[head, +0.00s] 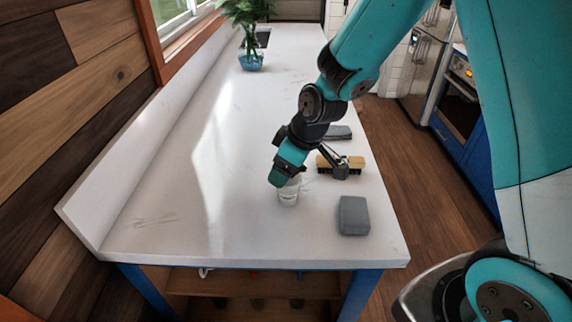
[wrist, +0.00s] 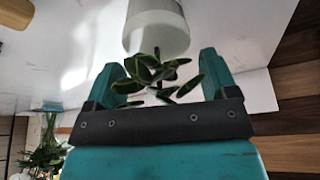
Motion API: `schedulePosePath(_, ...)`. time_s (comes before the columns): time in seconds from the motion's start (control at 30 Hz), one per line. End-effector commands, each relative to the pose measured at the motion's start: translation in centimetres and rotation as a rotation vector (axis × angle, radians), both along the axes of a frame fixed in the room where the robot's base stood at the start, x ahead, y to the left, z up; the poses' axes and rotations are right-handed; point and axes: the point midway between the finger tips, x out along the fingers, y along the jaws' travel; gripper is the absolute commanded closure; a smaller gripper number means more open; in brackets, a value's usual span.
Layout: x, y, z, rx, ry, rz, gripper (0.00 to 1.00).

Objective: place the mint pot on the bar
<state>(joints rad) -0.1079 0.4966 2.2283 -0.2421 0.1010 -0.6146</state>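The mint pot, a small white pot (head: 289,192), appears to stand upright on the white bar top (head: 190,215), right under my gripper. In the wrist view the white pot (wrist: 157,30) is at the top middle, with its green mint leaves (wrist: 158,76) reaching toward me. My gripper (wrist: 162,72) is open, with one teal finger on each side of the leaves. The fingers look clear of the pot's white wall; whether they touch any leaves I cannot tell. In the head view my gripper (head: 287,178) hides the leaves and the pot's upper part.
A wooden-backed brush (head: 350,163) lies right of the pot, with a dark grey item (head: 338,132) behind it. A grey block (head: 353,215) is at the front right. A plant in a blue glass vase (head: 250,59) stands far back. The bar's left and front are clear.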

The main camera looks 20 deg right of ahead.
Motion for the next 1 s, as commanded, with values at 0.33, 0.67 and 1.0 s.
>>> schedulePosePath(0.33,0.0,0.0,0.6,0.001,-0.001,0.000,0.21)
schedulePosePath(0.67,-1.5,-1.7,5.7,0.000,-0.007,-0.002,0.21)
schedulePosePath(1.0,-3.0,-3.1,10.9,0.001,-0.003,-0.002,0.21)
